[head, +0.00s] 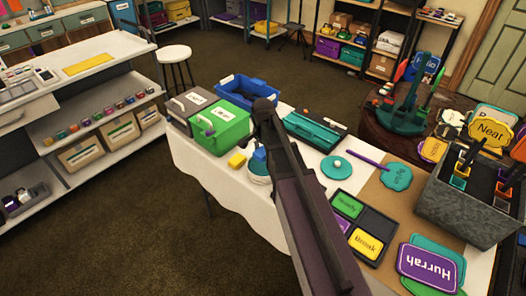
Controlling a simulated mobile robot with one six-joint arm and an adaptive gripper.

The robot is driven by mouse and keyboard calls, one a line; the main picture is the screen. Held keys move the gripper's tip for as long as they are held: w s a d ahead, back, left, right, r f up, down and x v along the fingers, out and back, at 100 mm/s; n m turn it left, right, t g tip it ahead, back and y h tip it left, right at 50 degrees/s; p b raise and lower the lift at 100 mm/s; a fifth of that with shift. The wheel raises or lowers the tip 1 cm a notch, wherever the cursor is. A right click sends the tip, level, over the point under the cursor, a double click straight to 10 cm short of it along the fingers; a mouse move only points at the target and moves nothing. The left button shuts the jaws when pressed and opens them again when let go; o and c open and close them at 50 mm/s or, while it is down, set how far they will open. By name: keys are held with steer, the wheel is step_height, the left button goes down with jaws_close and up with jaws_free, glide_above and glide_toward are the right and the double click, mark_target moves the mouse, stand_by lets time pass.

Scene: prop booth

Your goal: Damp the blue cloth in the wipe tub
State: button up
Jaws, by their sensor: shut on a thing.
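The wipe tub (258,179) is a small white round tub on the white-covered table, left of my arm. The blue cloth (259,155) shows as a small blue patch at the tub's mouth. My gripper (261,146) points down over the tub and is shut on the blue cloth. My dark arm hides much of the fingers and the tub's right side. I cannot tell how far the cloth is inside the tub.
A yellow sponge-like block (237,160) lies left of the tub. A green box (221,125), a blue bin (248,90) and a teal toolbox (315,131) stand behind. Sign props and a grey crate (468,207) crowd the right. The front left cloth is clear.

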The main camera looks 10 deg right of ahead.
mark_target(263, 166)
steer(key=shift+f+b, duration=2)
steer(key=shift+f, duration=0.3)
steer(key=shift+f+b, duration=0.5)
steer(key=shift+b, duration=0.1)
stand_by(1.2)
steer(key=shift+r, duration=0.1)
steer(key=shift+r+p, duration=3.4)
steer(key=shift+p, duration=0.15)
steer(key=shift+r+p, duration=1.6)
